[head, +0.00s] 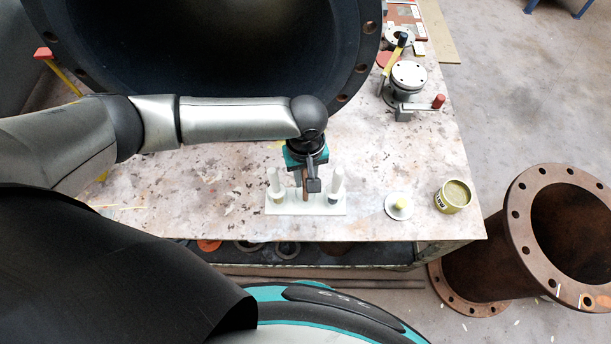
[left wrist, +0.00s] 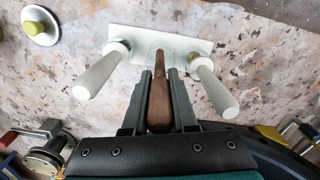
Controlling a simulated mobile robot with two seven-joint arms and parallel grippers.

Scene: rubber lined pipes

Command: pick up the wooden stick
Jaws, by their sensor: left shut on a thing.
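The wooden stick (left wrist: 159,95) is dark brown and stands between the two fingers of my left gripper (left wrist: 160,88) in the left wrist view. My left gripper (head: 309,186) is shut on it, and the stick shows as a thin brown strip (head: 305,180) in the head view. The stick's far end reaches the white rectangular base (left wrist: 185,43). I cannot tell whether it is still seated in the base. A white peg stands on each side of it, one at the left (left wrist: 100,74) and one at the right (left wrist: 216,86). My right gripper is not in view.
A round white disc with a yellow knob (head: 399,205) and an open tin (head: 453,196) are on the table to the right of the base. A large dark flanged pipe (head: 200,50) fills the back left. Table space left of the base is mostly clear.

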